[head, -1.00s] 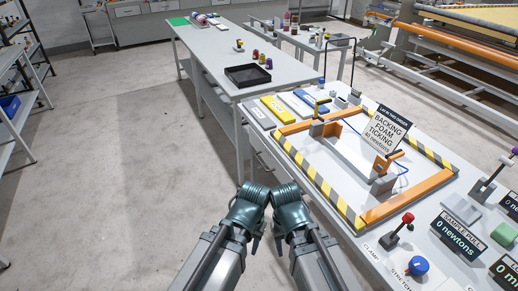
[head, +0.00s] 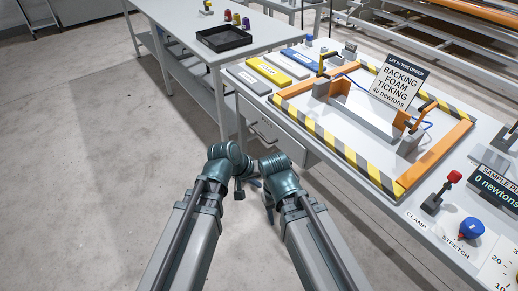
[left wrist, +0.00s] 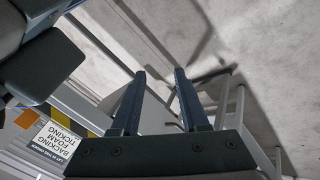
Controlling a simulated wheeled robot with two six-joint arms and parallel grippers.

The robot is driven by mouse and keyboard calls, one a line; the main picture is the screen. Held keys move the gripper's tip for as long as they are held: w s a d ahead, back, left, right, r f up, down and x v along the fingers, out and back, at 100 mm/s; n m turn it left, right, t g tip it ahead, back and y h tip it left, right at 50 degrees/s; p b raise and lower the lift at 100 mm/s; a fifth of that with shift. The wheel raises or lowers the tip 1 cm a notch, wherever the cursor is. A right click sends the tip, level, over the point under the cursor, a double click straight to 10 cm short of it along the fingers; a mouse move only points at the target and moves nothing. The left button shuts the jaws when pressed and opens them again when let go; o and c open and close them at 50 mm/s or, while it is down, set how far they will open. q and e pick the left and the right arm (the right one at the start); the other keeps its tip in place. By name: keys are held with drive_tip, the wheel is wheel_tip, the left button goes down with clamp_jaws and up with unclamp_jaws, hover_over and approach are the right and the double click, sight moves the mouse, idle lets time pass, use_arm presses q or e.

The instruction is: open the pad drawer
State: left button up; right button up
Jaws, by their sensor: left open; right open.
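The pad drawer appears to be in the grey drawer front (head: 270,130) under the left end of the quilting bench, with a handle on its face. It looks shut, and my forearms and wrists stand in front of and below it. My right gripper (head: 268,198) is small and dark, mostly hidden below the right wrist, apart from the drawer. My left gripper is largely hidden by its wrist in the head view. In the left wrist view its two dark fingers (left wrist: 160,74) are apart with nothing between them, over the floor and bench frame.
The bench top carries a striped frame (head: 345,150), an order sign (head: 398,85), a red-knobbed clamp lever (head: 440,192) and a blue stretch knob (head: 471,228). A table with a black tray (head: 223,38) stands behind. The floor (head: 90,160) at left is clear.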

use_arm(q)
drive_tip(key=w+f+n+t+h+b, duration=0.3)
drive_tip(key=w+f+n+t+b, duration=0.15)
drive_tip(key=w+b, duration=0.5)
drive_tip(key=n+t+b, duration=0.6)
drive_tip(key=n, duration=0.1)
approach(259, 135)
drive_tip(key=b+x, duration=0.2)
drive_tip(key=x, duration=0.8)
drive_tip(key=shift+w+f+b, duration=0.2)
drive_tip(key=shift+w+b, duration=0.1)
drive_tip(key=shift+w, duration=0.05)
use_arm(e)
wheel_tip(259, 135, down, 21)
use_arm(q)
clamp_jaws()
